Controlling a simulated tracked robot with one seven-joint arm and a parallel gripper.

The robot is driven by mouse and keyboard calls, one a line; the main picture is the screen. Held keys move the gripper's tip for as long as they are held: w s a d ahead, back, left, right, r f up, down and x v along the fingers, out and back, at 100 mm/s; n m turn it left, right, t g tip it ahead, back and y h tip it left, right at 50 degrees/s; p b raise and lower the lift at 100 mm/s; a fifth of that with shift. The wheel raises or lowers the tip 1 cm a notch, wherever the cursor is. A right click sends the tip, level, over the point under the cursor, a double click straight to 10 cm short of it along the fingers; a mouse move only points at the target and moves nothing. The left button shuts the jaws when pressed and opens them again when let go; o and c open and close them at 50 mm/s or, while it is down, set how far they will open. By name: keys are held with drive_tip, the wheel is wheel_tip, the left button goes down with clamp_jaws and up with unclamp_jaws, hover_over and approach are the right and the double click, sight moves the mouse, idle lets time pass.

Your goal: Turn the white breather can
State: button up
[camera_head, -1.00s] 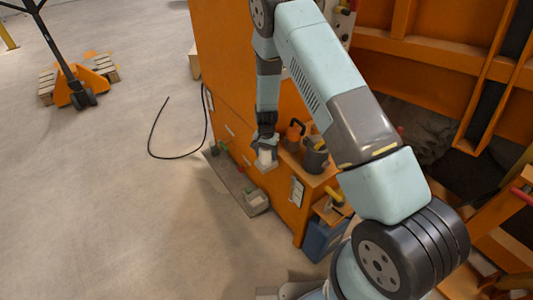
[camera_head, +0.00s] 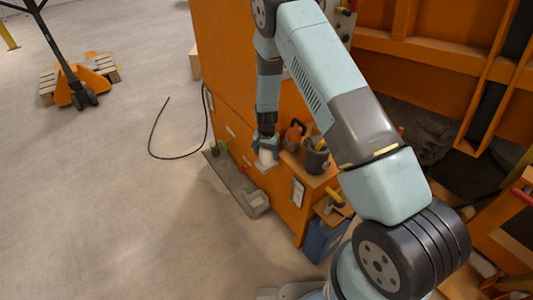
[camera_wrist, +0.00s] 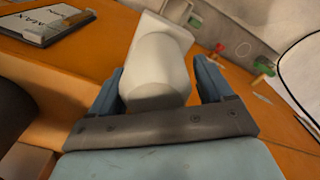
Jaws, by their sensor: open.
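The white breather can (camera_wrist: 157,70) is in the middle of the wrist view, a pale rounded can with a square-edged white part at its far end. My gripper (camera_wrist: 160,85) is open, with one blue finger on each side of the can. The left finger is close to the can's side; a gap shows at the right finger. In the head view my gripper (camera_head: 265,147) points down at the can (camera_head: 266,157), beside the orange cabinet. The can is partly hidden there by the gripper.
A dark cup (camera_head: 315,157) and an orange-handled item (camera_head: 294,133) stand on the orange ledge just right of the gripper. A labelled plate (camera_wrist: 47,24) shows at upper left. Open floor lies left.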

drive_tip(key=shift+s+d+f, duration=0.1)
drive_tip(key=shift+d, duration=0.2)
drive_tip(key=shift+m, duration=0.5)
drive_tip(key=m, duration=0.5)
drive_tip(key=shift+s, duration=0.1)
drive_tip(key=m, duration=0.6)
drive_tip(key=shift+s+a+m, duration=0.1)
drive_tip(key=shift+m, duration=0.2)
wheel_tip(320, 180, up, 13)
drive_tip(key=shift+f, duration=0.1)
drive_tip(key=shift+r, duration=0.55)
drive_tip(key=shift+r, duration=0.1)
